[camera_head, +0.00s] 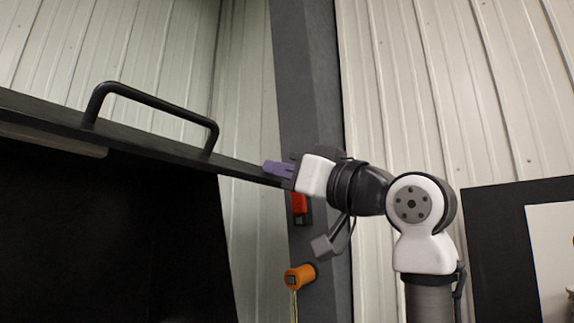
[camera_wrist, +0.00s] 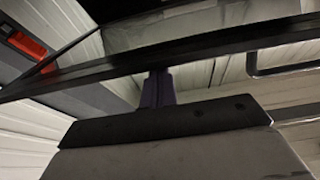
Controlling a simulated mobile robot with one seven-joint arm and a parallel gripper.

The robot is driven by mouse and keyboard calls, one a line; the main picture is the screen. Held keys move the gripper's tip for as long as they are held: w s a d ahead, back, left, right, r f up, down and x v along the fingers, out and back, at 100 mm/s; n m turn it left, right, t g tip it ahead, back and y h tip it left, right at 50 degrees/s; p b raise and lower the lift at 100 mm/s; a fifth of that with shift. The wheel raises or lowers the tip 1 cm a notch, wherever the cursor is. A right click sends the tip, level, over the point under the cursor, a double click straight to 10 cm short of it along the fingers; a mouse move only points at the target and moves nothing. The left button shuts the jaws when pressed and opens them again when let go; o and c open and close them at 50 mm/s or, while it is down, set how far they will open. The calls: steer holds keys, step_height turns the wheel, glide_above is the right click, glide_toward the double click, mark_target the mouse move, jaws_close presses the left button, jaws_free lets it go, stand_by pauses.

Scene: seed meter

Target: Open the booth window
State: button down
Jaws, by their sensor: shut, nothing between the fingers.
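The booth window shows in the head view as a black frame (camera_head: 165,150), its edge sloping down to the right. A black bar handle (camera_head: 150,98) stands on it at the upper left. In the wrist view, the frame bar (camera_wrist: 215,47) crosses the picture, with a pale pane (camera_wrist: 190,25) beyond it and part of the handle (camera_wrist: 283,70) at right. My gripper (camera_head: 272,168) has purple fingers, shut and empty, at the right end of the frame, away from the handle. The fingers (camera_wrist: 157,80) reach up to the bar in the wrist view; I cannot tell whether they touch it.
A dark grey post (camera_head: 308,80) stands behind my gripper, bearing a red part (camera_head: 299,205) and an orange knob (camera_head: 300,277). Pale ribbed wall panels (camera_head: 430,80) are behind. A black-bordered board (camera_head: 500,240) is at the lower right.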

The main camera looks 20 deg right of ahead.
step_height(320, 180, down, 8)
steer(key=w+a+t+b, duration=0.1)
steer(key=w+b, duration=0.1)
steer(key=b, duration=0.3)
steer(key=shift+w+a+r+y, duration=0.2)
steer(key=shift+a+y, duration=0.1)
steer(key=shift+y, duration=0.1)
steer(key=shift+r, duration=0.1)
